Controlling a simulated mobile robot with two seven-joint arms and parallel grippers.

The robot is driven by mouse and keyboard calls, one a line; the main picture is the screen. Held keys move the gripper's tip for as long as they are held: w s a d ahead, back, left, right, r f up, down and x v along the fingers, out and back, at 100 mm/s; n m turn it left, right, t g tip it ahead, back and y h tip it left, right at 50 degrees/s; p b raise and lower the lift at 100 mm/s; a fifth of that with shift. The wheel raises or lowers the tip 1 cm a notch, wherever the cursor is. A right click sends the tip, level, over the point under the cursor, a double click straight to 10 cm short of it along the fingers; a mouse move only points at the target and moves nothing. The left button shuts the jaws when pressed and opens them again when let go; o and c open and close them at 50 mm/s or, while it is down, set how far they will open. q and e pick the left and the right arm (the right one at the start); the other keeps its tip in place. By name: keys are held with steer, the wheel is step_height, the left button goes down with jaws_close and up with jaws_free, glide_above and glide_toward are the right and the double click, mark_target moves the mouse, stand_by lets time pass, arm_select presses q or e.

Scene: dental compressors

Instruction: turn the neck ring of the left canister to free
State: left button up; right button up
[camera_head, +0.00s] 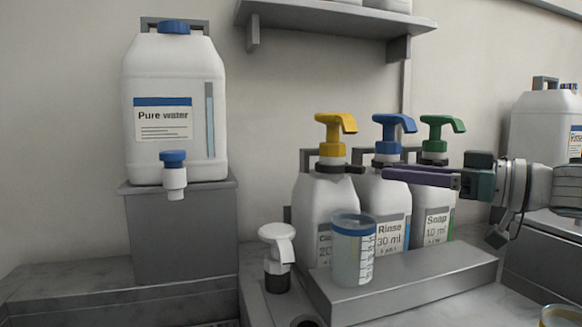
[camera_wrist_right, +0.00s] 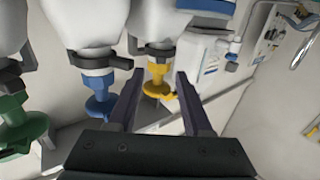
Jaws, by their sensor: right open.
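The left canister (camera_head: 318,212) is white with a yellow pump head (camera_head: 334,125). A dark neck ring (camera_head: 340,168) with a short handle to the right sits below the pump. My right gripper (camera_head: 386,175) comes in from the right at ring height, in front of the middle canister's neck, its tips a little right of the ring handle. In the right wrist view my right gripper (camera_wrist_right: 158,78) is open and empty. The yellow pump (camera_wrist_right: 157,82) shows between its fingers, with the neck ring (camera_wrist_right: 154,50) beyond; contact cannot be told. My left gripper is out of view.
A blue-pump canister (camera_head: 388,205) and a green-pump canister (camera_head: 437,210) stand close on the right. A measuring cup (camera_head: 353,252) stands in front on the grey step (camera_head: 420,284). A white pump bottle (camera_head: 278,250) is front left; a Pure water tank (camera_head: 172,85) is behind.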

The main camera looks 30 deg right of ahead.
steer(key=shift+p+v, duration=0.55)
steer(key=shift+v, duration=1.45)
steer(key=shift+r, duration=0.1)
